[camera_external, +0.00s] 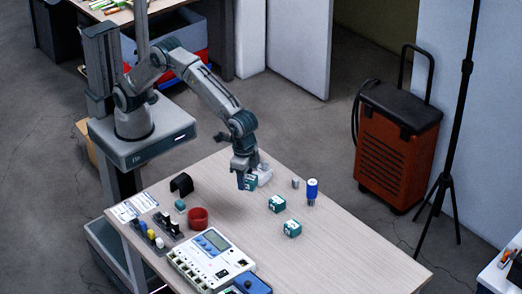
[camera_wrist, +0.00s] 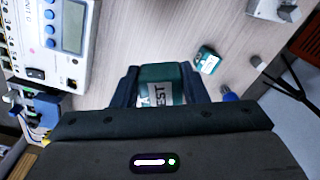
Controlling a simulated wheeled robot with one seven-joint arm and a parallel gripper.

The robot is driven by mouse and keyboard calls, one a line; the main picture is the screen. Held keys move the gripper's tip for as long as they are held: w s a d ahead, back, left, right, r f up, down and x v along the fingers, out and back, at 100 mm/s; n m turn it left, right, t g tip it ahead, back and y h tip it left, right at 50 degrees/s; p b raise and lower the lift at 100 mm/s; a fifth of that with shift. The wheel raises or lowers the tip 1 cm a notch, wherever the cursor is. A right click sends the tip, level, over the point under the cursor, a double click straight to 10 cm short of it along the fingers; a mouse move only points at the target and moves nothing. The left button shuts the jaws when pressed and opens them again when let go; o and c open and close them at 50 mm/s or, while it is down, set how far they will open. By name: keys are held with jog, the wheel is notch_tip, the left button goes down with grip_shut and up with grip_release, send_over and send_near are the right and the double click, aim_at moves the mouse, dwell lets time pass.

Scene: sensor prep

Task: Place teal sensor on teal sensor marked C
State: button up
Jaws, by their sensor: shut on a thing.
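My gripper (camera_external: 245,182) is over the far part of the table and is shut on a teal sensor (camera_external: 252,184). In the wrist view the held sensor (camera_wrist: 155,74) sits between both fingers (camera_wrist: 160,92), with a pale label reading "TEST" and a letter that looks like A. Whether it touches the table is hard to tell. Two more teal sensors stand on the table to the right of the gripper, one nearer it (camera_external: 277,203) and one farther toward the front (camera_external: 292,229). One teal sensor with a white label (camera_wrist: 207,60) shows in the wrist view. Their letters are too small to read.
A white item (camera_external: 264,174) is close beside my gripper. A blue cylinder (camera_external: 312,190) and small grey cylinder (camera_external: 295,182) stand right. The table's right front is clear.

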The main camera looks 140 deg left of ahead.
jog(key=w+d+m+p, duration=0.1)
jog(key=w+d+m, duration=0.1)
jog(key=w+m, duration=0.35)
jog(key=p, duration=0.4)
send_near(290, 221)
jog(key=shift+s+d+f, duration=0.15)
jog(key=shift+d+f, duration=0.05)
jog(key=shift+d, duration=0.25)
jog(key=shift+s+d+f, duration=0.1)
jog(key=shift+d+f, duration=0.1)
jog(key=shift+d, duration=0.25)
jog(key=shift+w+a+f+p, duration=0.3)
jog(key=shift+a+p, duration=0.15)
jog(key=shift+p, duration=0.35)
jog(key=shift+a+f+p, duration=0.4)
jog(key=shift+a+p, duration=0.05)
jog(key=shift+p, duration=0.2)
notch_tip(290, 221, down, 3)
jog(key=b, duration=0.5)
jog(key=shift+f, duration=0.55)
